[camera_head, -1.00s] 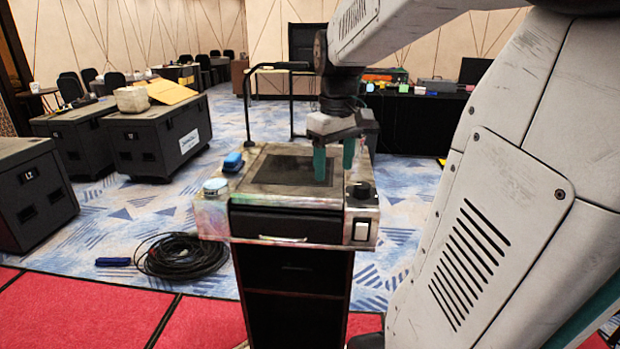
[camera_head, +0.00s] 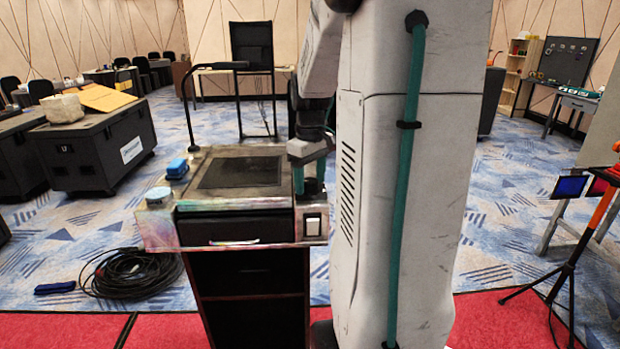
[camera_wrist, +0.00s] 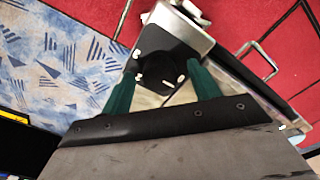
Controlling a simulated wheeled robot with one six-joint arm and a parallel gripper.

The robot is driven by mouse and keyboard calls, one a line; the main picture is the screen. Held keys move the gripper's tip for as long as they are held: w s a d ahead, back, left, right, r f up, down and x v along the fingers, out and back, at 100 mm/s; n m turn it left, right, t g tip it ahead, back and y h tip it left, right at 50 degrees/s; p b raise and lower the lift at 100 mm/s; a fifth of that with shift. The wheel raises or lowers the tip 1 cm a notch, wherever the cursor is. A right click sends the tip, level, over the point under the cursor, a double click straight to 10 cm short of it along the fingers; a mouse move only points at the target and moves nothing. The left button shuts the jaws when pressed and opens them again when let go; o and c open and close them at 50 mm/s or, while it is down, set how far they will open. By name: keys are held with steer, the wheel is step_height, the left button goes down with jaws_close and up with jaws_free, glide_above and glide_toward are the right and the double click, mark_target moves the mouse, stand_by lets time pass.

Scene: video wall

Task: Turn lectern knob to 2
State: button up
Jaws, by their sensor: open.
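The lectern (camera_head: 170,231) stands in the middle of the head view, with a dark panel on its top. Its black knob (camera_head: 313,187) is at the right of the top, partly hidden by my gripper. In the wrist view the knob (camera_wrist: 160,66) lies between the two green fingers, with small white marks near it. My gripper (camera_wrist: 163,70) is open, one finger on each side of the knob. I cannot tell whether the fingers touch it. In the head view my gripper (camera_head: 309,176) points down at the knob. The knob's setting is not readable.
A blue object (camera_head: 177,168) and a round pale-topped button (camera_head: 159,196) sit on the lectern's left side. Coiled black cable (camera_head: 130,273) lies on the floor at left. A tripod (camera_head: 570,270) stands at right.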

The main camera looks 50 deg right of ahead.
steer(key=c, duration=1)
steer(key=shift+o, duration=0.2)
steer(key=shift+m, duration=0.3)
steer(key=m, duration=0.9)
steer(key=shift+m, duration=0.4)
steer(key=m, duration=1.3)
steer(key=shift+m, duration=0.4)
